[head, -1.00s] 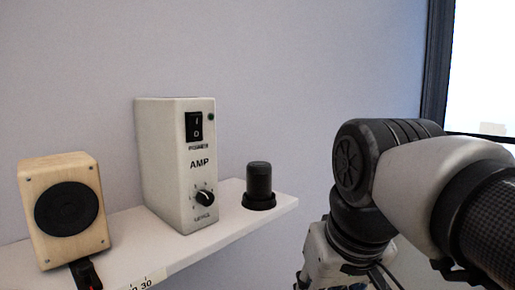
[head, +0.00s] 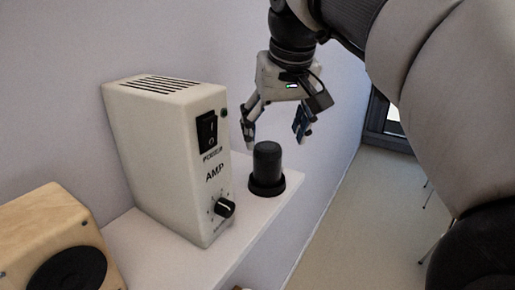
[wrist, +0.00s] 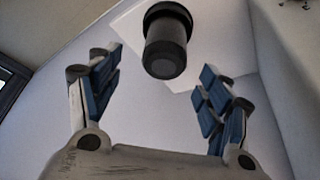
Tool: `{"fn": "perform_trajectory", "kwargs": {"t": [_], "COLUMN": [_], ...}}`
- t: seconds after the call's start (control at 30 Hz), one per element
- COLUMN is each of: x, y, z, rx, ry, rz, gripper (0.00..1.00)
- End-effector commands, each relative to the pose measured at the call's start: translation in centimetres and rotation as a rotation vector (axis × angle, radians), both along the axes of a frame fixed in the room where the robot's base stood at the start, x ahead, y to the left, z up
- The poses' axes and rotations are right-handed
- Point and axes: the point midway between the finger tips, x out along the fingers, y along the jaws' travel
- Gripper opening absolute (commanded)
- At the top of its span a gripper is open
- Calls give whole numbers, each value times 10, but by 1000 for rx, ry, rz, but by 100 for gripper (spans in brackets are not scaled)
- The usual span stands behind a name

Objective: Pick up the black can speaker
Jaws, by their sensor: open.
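The black can speaker (head: 267,163) stands upright on a wider black round base near the right end of a white shelf (head: 272,212). My gripper (head: 275,138) is open and empty, just above the speaker, its fingers pointing down and spread to either side in the head view. In the wrist view the speaker (wrist: 166,45) shows between and beyond the blue-padded fingers (wrist: 160,88), at the top of the picture. The fingers do not appear to touch it.
A white amp box (head: 172,160) with a power switch and a knob stands on the shelf left of the speaker. A wooden speaker box (head: 45,240) is further left. The wall is behind; the floor (head: 365,215) is open to the right of the shelf.

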Motion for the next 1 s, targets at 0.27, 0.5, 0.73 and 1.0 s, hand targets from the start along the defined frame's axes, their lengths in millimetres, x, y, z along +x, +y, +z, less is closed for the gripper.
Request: {"fn": "perform_trajectory", "kwargs": {"t": [0.27,0.5,0.73,1.0], "x": [16,25,39,40], "y": [3,9,14,14], "z": [-39,-57,-85,-88], "rx": [0,0,0,1], "ry": [-1,2,0,-2], "rz": [0,0,-1,-1], "gripper": [72,72,72,72]}}
